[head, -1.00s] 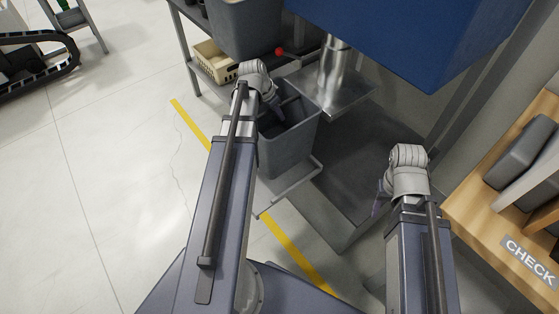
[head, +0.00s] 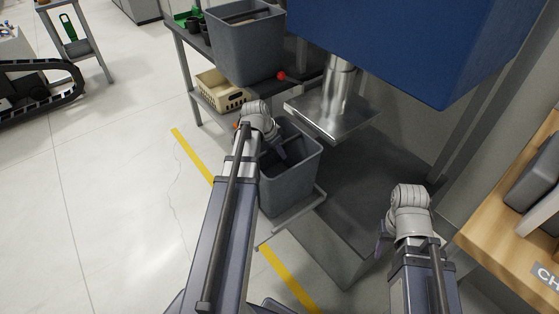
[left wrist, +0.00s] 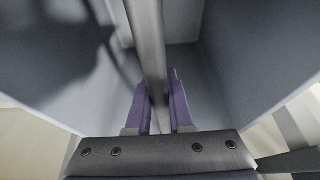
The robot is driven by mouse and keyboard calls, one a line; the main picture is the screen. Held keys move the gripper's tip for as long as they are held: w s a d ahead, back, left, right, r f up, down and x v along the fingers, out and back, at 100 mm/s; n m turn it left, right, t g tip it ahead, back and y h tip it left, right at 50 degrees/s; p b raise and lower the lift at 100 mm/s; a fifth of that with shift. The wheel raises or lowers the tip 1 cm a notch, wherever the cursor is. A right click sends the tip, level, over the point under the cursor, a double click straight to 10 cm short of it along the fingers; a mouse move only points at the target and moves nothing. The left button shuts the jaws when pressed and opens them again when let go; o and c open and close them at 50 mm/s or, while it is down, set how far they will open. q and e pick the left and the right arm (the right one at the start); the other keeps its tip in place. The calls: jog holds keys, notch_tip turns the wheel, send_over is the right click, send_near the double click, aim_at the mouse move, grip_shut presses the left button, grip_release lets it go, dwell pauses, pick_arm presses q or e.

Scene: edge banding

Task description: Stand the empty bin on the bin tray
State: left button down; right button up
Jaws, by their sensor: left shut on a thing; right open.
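The grey empty bin (head: 288,190) is upright in the head view, at the front left of the blue machine. My left gripper (head: 281,150) reaches over its rim. In the left wrist view its purple fingers (left wrist: 160,108) are shut on the bar-like handle (left wrist: 147,45) across the bin's opening. The bin's inside (left wrist: 190,75) looks empty there. The bin tray (head: 294,217) is a light grey ledge at the bin's foot; I cannot tell whether the bin's bottom touches it. My right gripper (head: 382,241) is open and apart from the bin, at the right.
A second grey bin (head: 245,48) stands on the rack behind, above a cream basket (head: 221,91). The blue machine (head: 400,45) overhangs a metal plate (head: 330,112). A wooden bench (head: 500,245) is at the right. Floor left of the yellow line (head: 195,155) is clear.

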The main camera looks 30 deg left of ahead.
pick_arm(q)
jog(key=shift+f+b, duration=1.25)
jog(key=shift+f, duration=0.35)
jog(key=shift+f, duration=0.15)
jog(key=c, duration=0.8)
grip_release()
jog(key=shift+r, duration=0.2)
jog(key=p+v, duration=1.1)
jog(key=v, duration=0.1)
